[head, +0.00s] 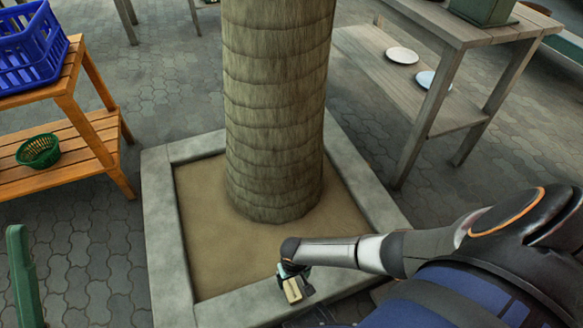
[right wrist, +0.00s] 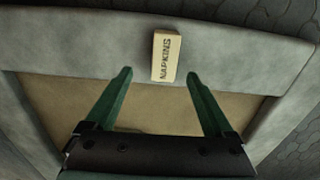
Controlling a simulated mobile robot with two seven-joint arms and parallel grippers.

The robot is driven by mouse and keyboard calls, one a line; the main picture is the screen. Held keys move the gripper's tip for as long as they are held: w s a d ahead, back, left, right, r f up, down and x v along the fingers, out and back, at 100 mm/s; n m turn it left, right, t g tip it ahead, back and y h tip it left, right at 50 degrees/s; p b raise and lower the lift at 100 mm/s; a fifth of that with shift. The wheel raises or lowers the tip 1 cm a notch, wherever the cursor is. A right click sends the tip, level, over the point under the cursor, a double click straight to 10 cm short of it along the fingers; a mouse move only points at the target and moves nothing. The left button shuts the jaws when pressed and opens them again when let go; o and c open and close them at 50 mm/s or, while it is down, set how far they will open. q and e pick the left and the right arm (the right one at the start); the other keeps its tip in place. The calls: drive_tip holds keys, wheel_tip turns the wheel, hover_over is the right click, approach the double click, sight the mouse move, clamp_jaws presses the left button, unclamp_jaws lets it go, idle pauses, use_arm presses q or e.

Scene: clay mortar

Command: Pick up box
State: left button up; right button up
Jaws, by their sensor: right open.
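A small beige box with dark lettering "NAPKINS" (right wrist: 166,57) lies on the grey stone border in the right wrist view. In the head view the beige box (head: 292,291) shows at the end of my right arm, partly covered by the gripper. My right gripper (right wrist: 157,74) is open, with its two green fingers spread apart. The box appears beyond the fingertips, between their lines, and I cannot tell the exact gap. My left gripper is not in view.
A thick tree trunk (head: 275,100) rises from a sandy bed inside the square stone border (head: 165,255). An orange wooden shelf (head: 85,150) with a blue crate (head: 28,50) and green basket (head: 38,151) stands left. A grey table (head: 470,25) with plates below stands right.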

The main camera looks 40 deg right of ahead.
sight(292, 288)
drive_tip(key=shift+a+f+b, duration=0.25)
drive_tip(key=shift+f+b, duration=0.75)
drive_tip(key=shift+f, duration=0.4)
drive_tip(key=shift+a+f+b, duration=0.2)
drive_tip(key=shift+f+b, duration=0.8)
drive_tip(key=shift+f, duration=0.35)
drive_tip(key=shift+f+b, duration=0.35)
drive_tip(key=shift+f, duration=0.1)
drive_tip(key=shift+r, duration=0.1)
clamp_jaws()
